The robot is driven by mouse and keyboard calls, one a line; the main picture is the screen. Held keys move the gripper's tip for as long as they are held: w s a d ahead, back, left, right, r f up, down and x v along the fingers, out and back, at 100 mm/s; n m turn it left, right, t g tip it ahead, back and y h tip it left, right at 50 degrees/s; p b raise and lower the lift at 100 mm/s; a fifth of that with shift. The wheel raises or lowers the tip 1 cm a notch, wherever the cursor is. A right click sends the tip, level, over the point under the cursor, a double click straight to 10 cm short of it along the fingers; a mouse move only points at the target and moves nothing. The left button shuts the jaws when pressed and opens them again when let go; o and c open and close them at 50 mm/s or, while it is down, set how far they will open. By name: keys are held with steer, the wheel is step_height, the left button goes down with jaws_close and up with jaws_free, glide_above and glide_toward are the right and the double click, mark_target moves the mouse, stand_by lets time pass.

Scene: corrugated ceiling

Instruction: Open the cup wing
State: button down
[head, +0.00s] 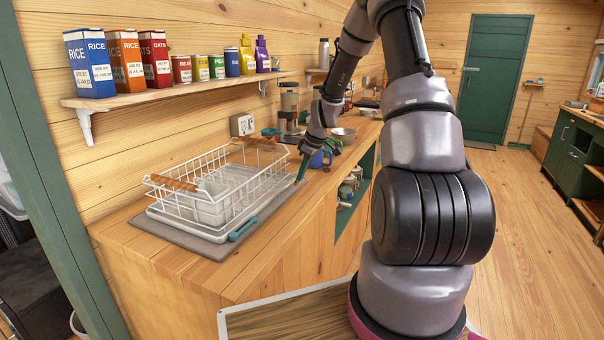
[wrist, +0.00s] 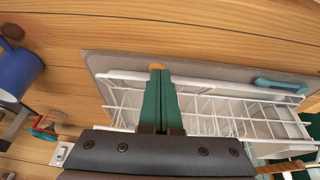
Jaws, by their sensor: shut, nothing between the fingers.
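A white wire dish rack (head: 170,201) with wooden handles stands on the counter at left. Its wire side (wrist: 225,92) also shows in the wrist view. I cannot tell which wire part is the cup wing, or whether it is folded. My gripper (head: 301,173) is low beside the right end of the rack. In the wrist view my gripper (wrist: 157,68) has its green fingers together with nothing between them. Their tips overlap the rack's rim near its left end in that view. I cannot tell if they touch the wire.
A grey mat (head: 150,225) lies under the rack, with a teal-handled tool (head: 243,229) at its front edge. A blue mug (wrist: 15,72) stands beyond the rack's end. A shelf (head: 170,95) with boxes and tins hangs above.

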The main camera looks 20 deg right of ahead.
steer(key=shift+s+d+f, duration=0.2)
steer(key=shift+f, duration=0.4)
steer(key=shift+s+d+f, duration=0.2)
steer(key=shift+f, duration=0.35)
steer(key=shift+s+d+f, duration=0.1)
steer(key=shift+f, duration=0.55)
steer(key=shift+s+d+f, duration=0.1)
steer(key=shift+f, duration=0.5)
